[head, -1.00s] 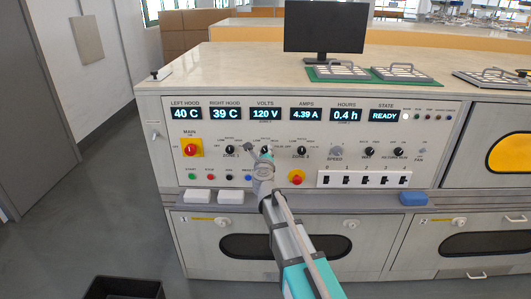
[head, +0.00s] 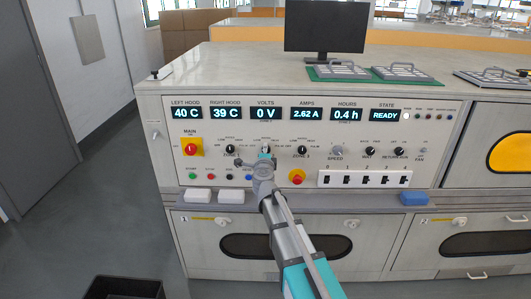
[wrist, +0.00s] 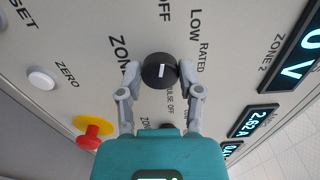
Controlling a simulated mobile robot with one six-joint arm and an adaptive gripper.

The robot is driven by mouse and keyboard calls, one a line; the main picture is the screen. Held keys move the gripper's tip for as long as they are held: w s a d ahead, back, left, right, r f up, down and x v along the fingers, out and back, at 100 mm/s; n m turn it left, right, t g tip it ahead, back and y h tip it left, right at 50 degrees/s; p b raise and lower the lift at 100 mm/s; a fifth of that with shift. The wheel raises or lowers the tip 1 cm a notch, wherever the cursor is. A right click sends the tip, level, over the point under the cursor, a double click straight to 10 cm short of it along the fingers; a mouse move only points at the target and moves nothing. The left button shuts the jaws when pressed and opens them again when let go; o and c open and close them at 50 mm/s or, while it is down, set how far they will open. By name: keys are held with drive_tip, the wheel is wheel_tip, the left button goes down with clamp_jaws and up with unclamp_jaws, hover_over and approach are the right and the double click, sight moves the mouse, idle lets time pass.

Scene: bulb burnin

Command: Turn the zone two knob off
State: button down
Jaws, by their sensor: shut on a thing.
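The zone two knob (wrist: 160,70) is a round black knob with a short white line on its face. In the wrist view the line runs roughly up and down the picture, with the word OFF printed above the knob. My gripper (wrist: 161,76) is shut on the knob, one grey finger at each side. In the head view my gripper (head: 265,160) is at the panel below the volts display and hides most of the knob. The volts display (head: 265,114) reads 0 V and the amps display (head: 304,114) reads 2.62 A.
The zone one knob (head: 230,150) and zone three knob (head: 302,150) are close on either side. A red and yellow stop button (head: 297,177) sits below right.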

drive_tip(key=shift+n, duration=0.4)
drive_tip(key=shift+c, duration=1.3)
unclamp_jaws()
drive_tip(key=s+a, duration=0.1)
drive_tip(key=s, duration=1.1)
